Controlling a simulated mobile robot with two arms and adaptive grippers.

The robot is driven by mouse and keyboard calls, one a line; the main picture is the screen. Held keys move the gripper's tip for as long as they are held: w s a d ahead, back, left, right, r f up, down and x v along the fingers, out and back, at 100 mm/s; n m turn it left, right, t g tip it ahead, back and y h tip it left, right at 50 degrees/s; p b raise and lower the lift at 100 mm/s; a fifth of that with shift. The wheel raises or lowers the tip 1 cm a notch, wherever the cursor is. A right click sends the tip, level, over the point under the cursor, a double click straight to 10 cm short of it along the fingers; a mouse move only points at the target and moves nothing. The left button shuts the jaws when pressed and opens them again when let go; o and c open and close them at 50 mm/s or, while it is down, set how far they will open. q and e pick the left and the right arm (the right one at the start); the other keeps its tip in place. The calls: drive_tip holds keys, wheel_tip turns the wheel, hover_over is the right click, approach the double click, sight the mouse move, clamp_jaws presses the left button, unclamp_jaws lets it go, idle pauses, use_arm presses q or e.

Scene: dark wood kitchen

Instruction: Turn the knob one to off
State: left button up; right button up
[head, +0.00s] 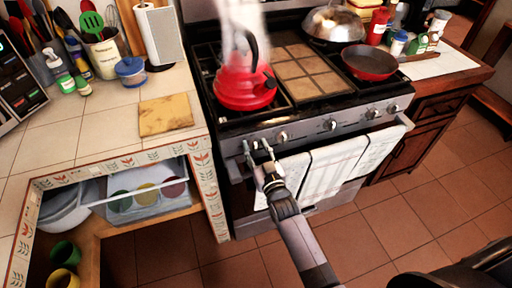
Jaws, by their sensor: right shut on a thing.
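The stove's front panel carries a row of silver knobs. The leftmost knob (256,143) sits between the fingers of my right gripper (257,147) and is partly hidden by them. My right gripper is shut on this knob, with its arm reaching up from the bottom of the head view. The other knobs, such as the second knob (282,137) and the middle knob (330,125), are free. The knob's exact turn angle is too small to tell. A red kettle (240,88) stands on the left burner, with white steam above it. My left gripper is not in view.
White towels (335,165) hang on the oven handle beside my right arm. A red pan (369,63) and a metal dome (333,22) are on the stove's right side. The tiled counter (90,130) is at left. The floor in front is clear.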

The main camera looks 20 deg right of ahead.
idle(0.5)
drive_tip(key=o, duration=1.1)
drive_tip(key=s, duration=1.2)
drive_tip(key=shift+d, duration=0.2)
